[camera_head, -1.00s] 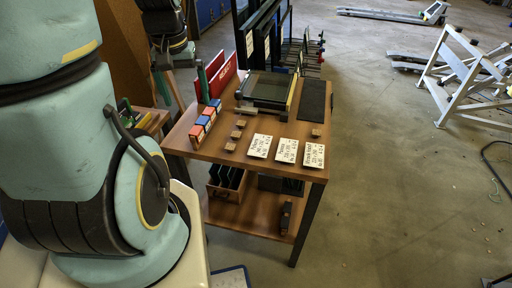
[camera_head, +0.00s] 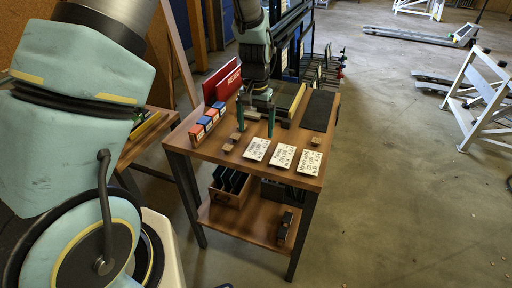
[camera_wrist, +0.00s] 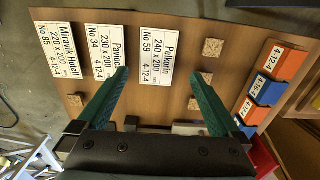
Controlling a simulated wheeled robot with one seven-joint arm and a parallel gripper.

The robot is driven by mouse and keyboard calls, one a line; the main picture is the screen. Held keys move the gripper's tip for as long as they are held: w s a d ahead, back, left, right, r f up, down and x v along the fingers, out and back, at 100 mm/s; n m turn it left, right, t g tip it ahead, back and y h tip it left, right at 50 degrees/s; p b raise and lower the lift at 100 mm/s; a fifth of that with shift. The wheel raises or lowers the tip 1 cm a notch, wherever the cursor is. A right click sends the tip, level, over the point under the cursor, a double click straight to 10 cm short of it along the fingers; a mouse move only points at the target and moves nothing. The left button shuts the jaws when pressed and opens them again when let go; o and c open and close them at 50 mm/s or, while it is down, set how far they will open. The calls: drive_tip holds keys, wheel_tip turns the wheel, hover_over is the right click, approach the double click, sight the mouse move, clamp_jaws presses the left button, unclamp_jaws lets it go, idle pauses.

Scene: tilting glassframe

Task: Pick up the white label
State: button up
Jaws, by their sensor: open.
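Three white labels with black print lie flat in a row near the front of the wooden table. They are the left label (camera_head: 257,149), the middle label (camera_head: 283,156) and the right label (camera_head: 309,162). In the wrist view they read Pelkarin (camera_wrist: 158,52), Pavlova (camera_wrist: 107,58) and Miravik Hotell (camera_wrist: 60,50). My gripper (camera_head: 256,120) is over the table, just behind the left label. Its two green fingers point down, wide apart, with nothing between them. In the wrist view my gripper (camera_wrist: 160,75) has its fingertips on either side of the Pelkarin label's lower end, apparently above it.
Blue and orange blocks (camera_wrist: 266,90) line the table's left side, with small cork pieces (camera_wrist: 212,47) between them and the labels. A red sign (camera_head: 222,82) stands behind. A dark mat (camera_head: 318,110) lies at the right. A lower shelf (camera_head: 250,222) holds boxes.

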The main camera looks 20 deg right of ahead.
sight(257, 148)
drive_tip(key=shift+d+f+p, duration=0.15)
drive_tip(key=shift+f+p, duration=0.55)
drive_tip(key=shift+f, duration=0.8)
drive_tip(key=shift+d+f+p, duration=0.1)
drive_tip(key=shift+f+p, duration=0.55)
drive_tip(key=shift+f, duration=0.85)
drive_tip(key=shift+c, duration=0.2)
drive_tip(key=c, duration=1.2)
